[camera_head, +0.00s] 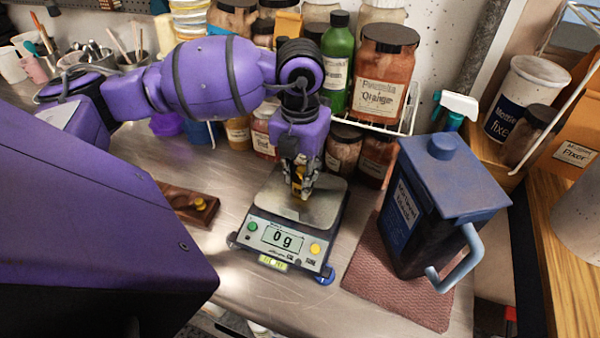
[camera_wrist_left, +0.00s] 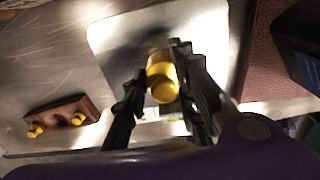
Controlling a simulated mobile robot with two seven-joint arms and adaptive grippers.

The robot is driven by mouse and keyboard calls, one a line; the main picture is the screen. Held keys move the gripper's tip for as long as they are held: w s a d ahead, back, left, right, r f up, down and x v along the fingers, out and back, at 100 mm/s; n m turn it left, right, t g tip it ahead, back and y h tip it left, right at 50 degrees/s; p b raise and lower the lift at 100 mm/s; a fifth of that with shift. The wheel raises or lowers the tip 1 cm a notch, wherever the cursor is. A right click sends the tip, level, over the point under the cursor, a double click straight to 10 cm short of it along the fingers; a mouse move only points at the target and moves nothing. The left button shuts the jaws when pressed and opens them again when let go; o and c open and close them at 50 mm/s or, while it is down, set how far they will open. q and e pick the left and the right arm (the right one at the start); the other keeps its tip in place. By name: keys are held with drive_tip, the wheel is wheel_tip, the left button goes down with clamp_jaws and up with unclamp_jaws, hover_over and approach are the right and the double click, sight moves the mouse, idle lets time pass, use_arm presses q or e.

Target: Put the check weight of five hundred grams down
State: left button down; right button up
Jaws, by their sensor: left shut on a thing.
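The check weight (camera_wrist_left: 163,84) is a small brass-yellow cylinder with a knob, between the fingers of my left gripper (camera_wrist_left: 160,88) in the left wrist view. My left gripper (camera_head: 300,188) is shut on it, over the steel pan of the scale (camera_head: 284,240) in the head view. The scale's display reads 0 g. Whether the weight touches the pan is hard to tell. The pan (camera_wrist_left: 103,40) also shows behind the weight in the left wrist view. My right gripper is not in view.
A wooden weight block (camera_head: 185,203) with brass weights lies left of the scale. A dark blue lidded jug (camera_head: 440,200) stands on a reddish mat (camera_head: 400,298) to the right. Jars, a green bottle (camera_head: 338,65) and a wire rack (camera_head: 405,122) crowd the back. The front bench is clear.

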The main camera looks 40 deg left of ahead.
sight(300, 169)
use_arm(q)
drive_tip(key=shift+f, duration=0.1)
drive_tip(key=c, duration=1.4)
unclamp_jaws()
drive_tip(key=shift+c, duration=0.2)
wheel_tip(300, 169, up, 12)
